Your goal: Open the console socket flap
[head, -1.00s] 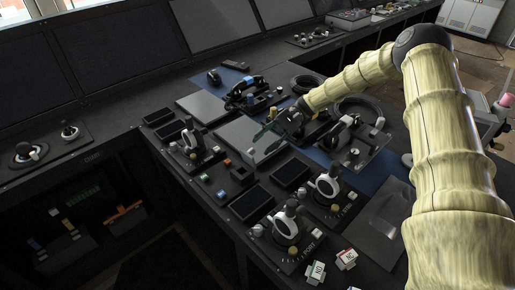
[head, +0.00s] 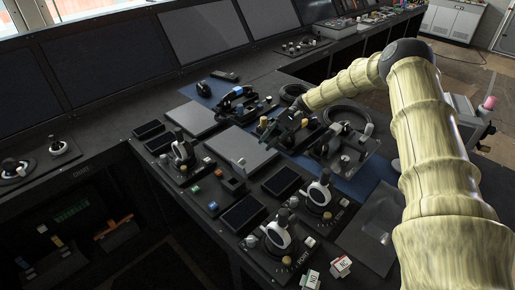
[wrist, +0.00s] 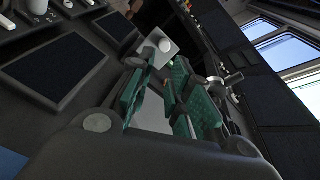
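A small light grey plate with a round white knob (wrist: 164,45) stands just beyond my fingertips in the wrist view; it looks like the socket flap, though I cannot be sure. A small pale knob (head: 241,162) in the head view, beside the large grey panel, may be the same part. My gripper (wrist: 160,88) has teal-padded fingers spread apart, with a grey surface visible between them and nothing held. In the head view my gripper (head: 285,128) is dark and small above the console, to the right of the grey panel, and its fingers are hard to make out.
White-ringed levers (head: 280,236) and dark small screens (head: 243,212) fill the near console. A large grey panel (head: 236,148) lies flat behind them. Black ring-shaped parts (head: 347,116) and a clear plate stand near my arm. Upright monitors (head: 108,52) line the back.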

